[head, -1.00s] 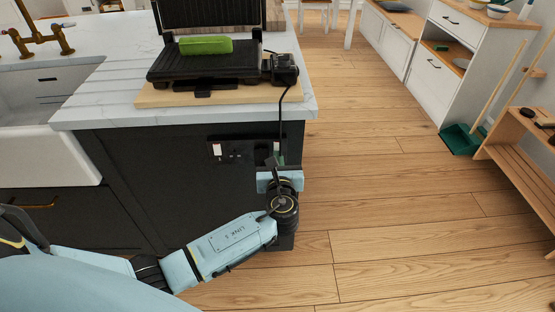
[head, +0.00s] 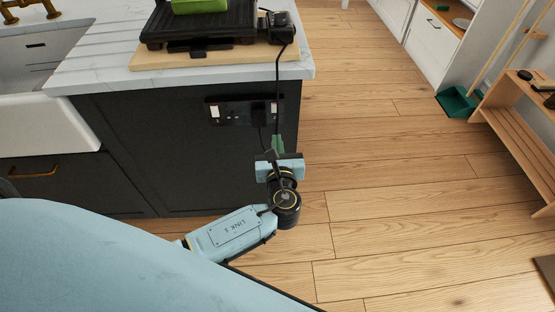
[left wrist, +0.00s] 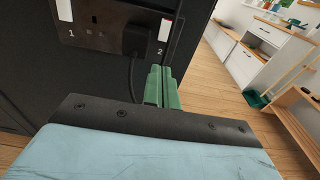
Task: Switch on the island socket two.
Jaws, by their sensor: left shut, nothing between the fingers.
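The double socket plate (head: 230,119) is black and sits on the dark end panel of the island, under the worktop. In the left wrist view the plate (left wrist: 98,43) carries the numbers 1 and 2. A black plug (left wrist: 137,41) with a cord sits beside number 2. A white switch (left wrist: 165,30) is above the 2, and another white switch (left wrist: 64,10) is above the 1. My left gripper (head: 277,143) has green fingers shut together and empty, just below the plate's right end. Whether they touch the panel is unclear. My right gripper is not in view.
A black grill (head: 205,30) stands on a wooden board on the marble worktop (head: 110,75). Its cord (head: 277,80) hangs over the edge near my left gripper. Wooden floor (head: 400,200) is open to the right. A wooden rack (head: 520,135) and green dustpan (head: 457,102) stand farther right.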

